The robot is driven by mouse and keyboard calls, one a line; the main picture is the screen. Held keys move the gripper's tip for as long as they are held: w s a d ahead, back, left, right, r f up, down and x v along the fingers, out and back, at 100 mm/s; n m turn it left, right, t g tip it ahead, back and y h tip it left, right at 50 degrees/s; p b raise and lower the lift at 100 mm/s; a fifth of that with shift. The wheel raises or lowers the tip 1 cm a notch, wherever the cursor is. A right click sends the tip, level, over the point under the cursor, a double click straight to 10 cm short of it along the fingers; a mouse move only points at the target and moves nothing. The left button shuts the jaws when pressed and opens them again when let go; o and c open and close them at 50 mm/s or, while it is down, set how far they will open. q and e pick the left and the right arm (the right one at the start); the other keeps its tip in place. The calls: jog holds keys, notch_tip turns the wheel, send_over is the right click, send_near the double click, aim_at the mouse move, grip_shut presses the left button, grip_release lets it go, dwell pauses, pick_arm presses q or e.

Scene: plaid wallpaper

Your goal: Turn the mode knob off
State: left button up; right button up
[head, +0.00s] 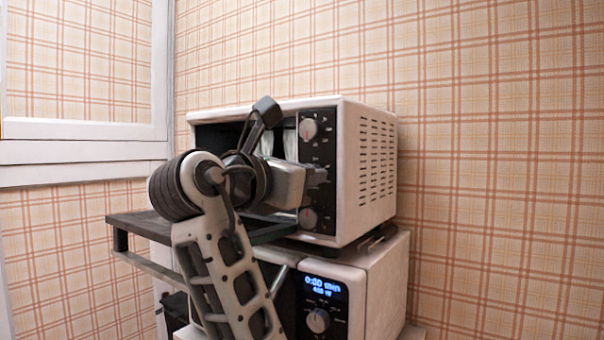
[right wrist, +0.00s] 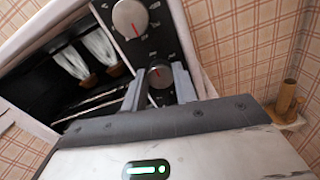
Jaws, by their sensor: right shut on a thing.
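A white toaster oven (head: 368,170) with a black control panel stands on another white appliance. Its top knob (head: 308,128), pale with a red pointer line, also shows in the right wrist view (right wrist: 130,18). In the head view my right gripper (head: 317,175) reaches the panel and hides that knob. The gripper is shut on it. A lower knob (head: 307,218) shows below the gripper. I cannot read which knob is labelled mode. My left gripper is out of view.
The oven door (head: 140,217) hangs open, lowered flat at the front left. White items with brown bottoms (right wrist: 100,45) are inside. The lower appliance has a lit blue display (head: 324,287) and a knob (head: 318,320). A brown cylindrical object (right wrist: 287,95) stands at right in the wrist view.

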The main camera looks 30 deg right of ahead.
jog(key=shift+f, duration=0.15)
jog(key=o, duration=1)
jog(key=shift+c, duration=0.2)
jog(key=shift+a, duration=0.15)
pick_arm(q)
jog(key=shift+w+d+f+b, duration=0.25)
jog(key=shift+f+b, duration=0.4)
jog(key=shift+b, duration=0.95)
pick_arm(e)
jog(key=v, duration=1.5)
jog(key=shift+a, duration=0.35)
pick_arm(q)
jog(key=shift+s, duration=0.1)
pick_arm(e)
jog(key=shift+s, duration=0.1)
